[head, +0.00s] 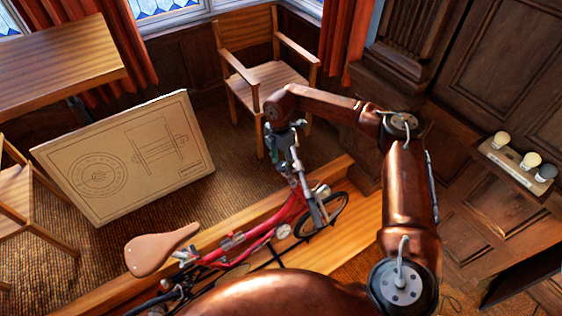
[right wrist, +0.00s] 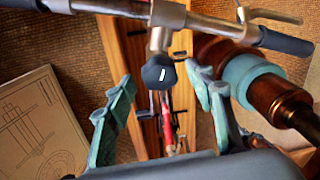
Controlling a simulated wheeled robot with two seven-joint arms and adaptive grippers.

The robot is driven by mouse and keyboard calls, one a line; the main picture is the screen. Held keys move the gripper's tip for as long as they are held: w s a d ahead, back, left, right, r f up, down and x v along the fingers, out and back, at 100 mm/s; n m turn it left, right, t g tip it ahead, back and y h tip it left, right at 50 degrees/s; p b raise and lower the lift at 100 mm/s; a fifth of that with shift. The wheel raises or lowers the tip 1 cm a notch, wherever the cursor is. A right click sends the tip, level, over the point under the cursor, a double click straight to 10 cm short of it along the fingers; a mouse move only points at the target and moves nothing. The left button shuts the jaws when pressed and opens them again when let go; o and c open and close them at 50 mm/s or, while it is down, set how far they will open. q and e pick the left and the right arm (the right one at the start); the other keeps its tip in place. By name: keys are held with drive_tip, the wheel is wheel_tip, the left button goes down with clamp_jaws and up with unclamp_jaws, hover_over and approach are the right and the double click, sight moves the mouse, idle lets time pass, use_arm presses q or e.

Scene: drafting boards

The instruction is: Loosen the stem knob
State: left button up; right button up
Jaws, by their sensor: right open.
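A red bicycle (head: 262,233) with a tan saddle stands along a wooden platform in the head view. In the right wrist view its handlebar (right wrist: 205,22) crosses the top. The dark faceted stem knob (right wrist: 158,77) with a white mark sits just below the bar. My right gripper (head: 291,153) is over the front of the bicycle. It also shows in the right wrist view (right wrist: 159,84), its teal fingers open on either side of the knob with visible gaps. I cannot tell how deep the knob sits between them. My left gripper is not in view.
A large drawing board (head: 125,155) leans at the left beside a wooden table (head: 60,70). A wooden armchair (head: 265,75) stands behind the bicycle. A small rack with several round knobs (head: 515,163) is on the right.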

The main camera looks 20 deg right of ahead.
drive_tip(key=shift+f, duration=0.25)
drive_tip(key=shift+c, duration=0.2)
drive_tip(key=c, duration=1.1)
